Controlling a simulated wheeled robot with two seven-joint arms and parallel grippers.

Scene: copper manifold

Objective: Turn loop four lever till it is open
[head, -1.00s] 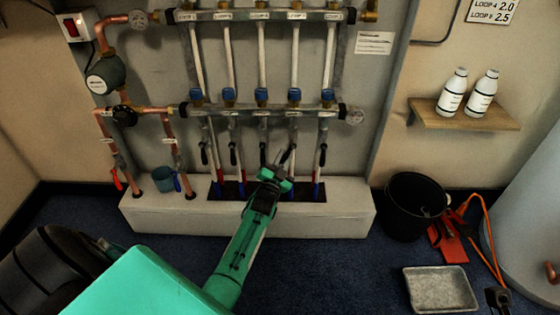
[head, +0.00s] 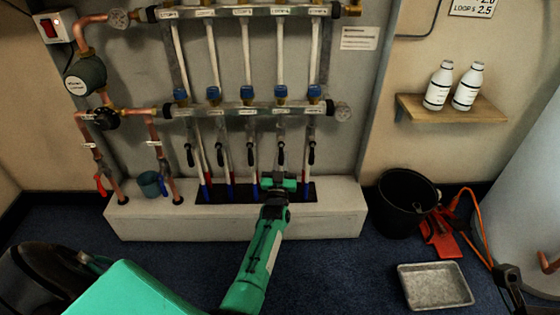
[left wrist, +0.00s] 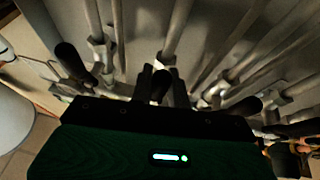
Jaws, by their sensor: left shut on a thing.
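The manifold has a row of black levers on its lower pipes. The loop four lever (head: 280,155) is fourth from the left and hangs about in line with its pipe. My left gripper (head: 280,174) is shut on its lower end, partly hiding it. In the left wrist view my left gripper's fingers (left wrist: 156,88) close around a dark handle at the centre. Neighbouring black levers stand apart on the left (left wrist: 72,62) and on the right (left wrist: 243,106).
The loop three lever (head: 250,155) and loop five lever (head: 311,153) are close on either side. A white plinth (head: 330,220) lies below. A black bucket (head: 405,205), an orange-red tool (head: 440,235) and a grey tray (head: 435,287) are on the floor at right.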

